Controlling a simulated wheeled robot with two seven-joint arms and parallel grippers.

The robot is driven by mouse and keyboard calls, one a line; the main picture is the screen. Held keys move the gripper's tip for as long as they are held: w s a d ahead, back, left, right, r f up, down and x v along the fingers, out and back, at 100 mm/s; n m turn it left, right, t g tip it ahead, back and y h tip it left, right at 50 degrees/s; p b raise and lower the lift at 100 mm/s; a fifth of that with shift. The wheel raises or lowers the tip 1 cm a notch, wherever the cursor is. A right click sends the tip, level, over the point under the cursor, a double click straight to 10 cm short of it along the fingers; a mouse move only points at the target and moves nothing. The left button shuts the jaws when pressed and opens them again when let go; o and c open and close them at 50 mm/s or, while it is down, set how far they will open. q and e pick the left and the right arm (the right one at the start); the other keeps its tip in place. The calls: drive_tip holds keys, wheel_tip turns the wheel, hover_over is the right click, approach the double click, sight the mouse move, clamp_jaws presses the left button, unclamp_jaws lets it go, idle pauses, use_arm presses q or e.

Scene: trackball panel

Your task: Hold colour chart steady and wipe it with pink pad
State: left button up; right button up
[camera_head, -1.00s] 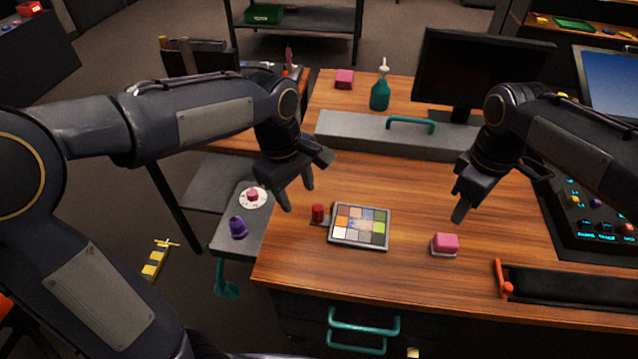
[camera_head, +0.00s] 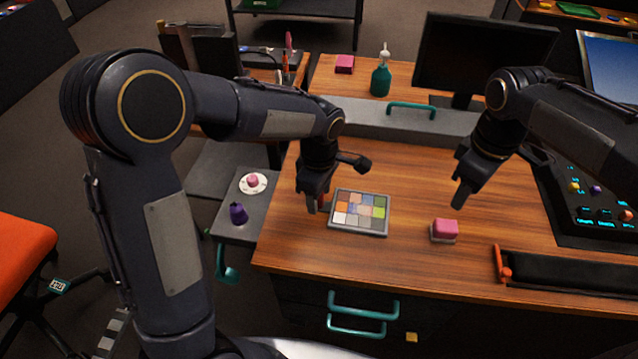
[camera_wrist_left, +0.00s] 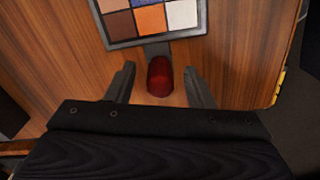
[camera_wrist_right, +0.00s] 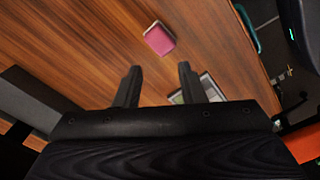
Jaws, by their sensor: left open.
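The colour chart (camera_head: 359,213) lies flat on the wooden desk, a grey-framed grid of coloured squares. A red knob on its left side shows in the left wrist view (camera_wrist_left: 160,76), between the fingers of my left gripper (camera_wrist_left: 160,84). My left gripper (camera_head: 318,208) is open around the knob, with a gap on each side; in the head view it hides the knob. The pink pad (camera_head: 446,228) sits on the desk right of the chart. My right gripper (camera_head: 460,192) hangs above and behind the pad, empty. Its fingers stand apart in the right wrist view (camera_wrist_right: 157,84).
A grey raised bar with a teal handle (camera_head: 411,108) crosses behind the chart. A black tray with an orange handle (camera_head: 503,264) lies at right. Desk between chart and pad is clear.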

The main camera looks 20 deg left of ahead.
use_arm(q)
drive_tip(key=shift+f, duration=0.1)
clamp_jaws()
idle(0.3)
use_arm(e)
drive_tip(key=shift+o, duration=0.4)
drive_tip(key=o, duration=0.5)
drive_tip(key=n, duration=0.8)
hover_over(447, 225)
drive_tip(key=f, duration=0.6)
drive_tip(key=shift+s+d+f, duration=0.15)
drive_tip(key=shift+d+f, duration=0.15)
drive_tip(key=shift+d, duration=0.05)
drive_tip(key=shift+a+f, duration=0.15)
drive_tip(key=shift+f, duration=1.25)
drive_tip(key=shift+a+f, duration=0.15)
drive_tip(key=shift+f, duration=1.2)
